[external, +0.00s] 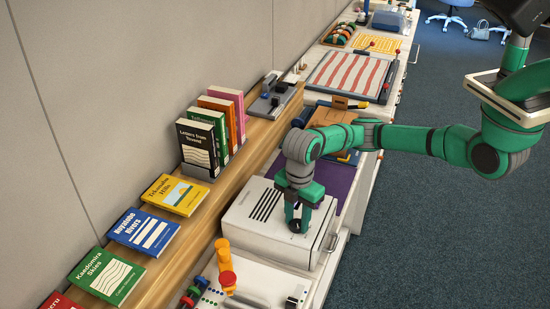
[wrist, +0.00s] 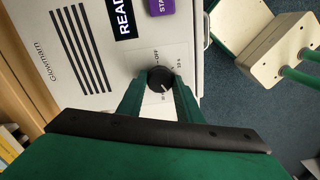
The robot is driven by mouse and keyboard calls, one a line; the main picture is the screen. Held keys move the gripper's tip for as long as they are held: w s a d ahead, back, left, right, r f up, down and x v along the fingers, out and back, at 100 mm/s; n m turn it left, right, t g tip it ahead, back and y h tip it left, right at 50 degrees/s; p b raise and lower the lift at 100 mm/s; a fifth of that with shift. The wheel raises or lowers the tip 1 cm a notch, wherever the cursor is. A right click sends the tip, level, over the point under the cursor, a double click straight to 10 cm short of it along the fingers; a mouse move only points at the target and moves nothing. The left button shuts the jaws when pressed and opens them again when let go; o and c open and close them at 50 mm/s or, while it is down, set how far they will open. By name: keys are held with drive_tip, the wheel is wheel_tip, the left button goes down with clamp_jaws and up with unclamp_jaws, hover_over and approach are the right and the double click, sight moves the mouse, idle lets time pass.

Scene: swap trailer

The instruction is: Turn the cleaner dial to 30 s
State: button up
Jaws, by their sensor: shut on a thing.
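The cleaner (external: 262,212) is a white box with black vent stripes on the counter, at the centre of the external view. In the wrist view its top face (wrist: 120,50) shows the name Glowmarn, vent stripes, a black READY label (wrist: 123,16) and a purple button (wrist: 161,6). Its black round dial (wrist: 160,78) has small printed marks around it, OFF among them. Which mark the pointer meets is too small to read surely. My gripper (wrist: 160,92) is shut on the dial, one green finger on each side. In the external view my gripper (external: 297,222) reaches down onto the cleaner's top.
A wooden shelf with books (external: 174,195) runs along the wall left of the cleaner. Orange and red round-topped pieces (external: 226,265) stand near its front. A purple mat (external: 338,180) lies behind it. Open carpet (external: 440,240) is at the right.

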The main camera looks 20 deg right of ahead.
sight(297, 223)
drive_tip(key=m, duration=0.4)
drive_tip(key=shift+m, duration=0.4)
idle(0.4)
drive_tip(key=o, duration=1)
drive_tip(key=shift+o, duration=0.2)
drive_tip(key=shift+r, duration=0.1)
wheel_tip(297, 223, up, 11)
drive_tip(key=shift+f, duration=0.2)
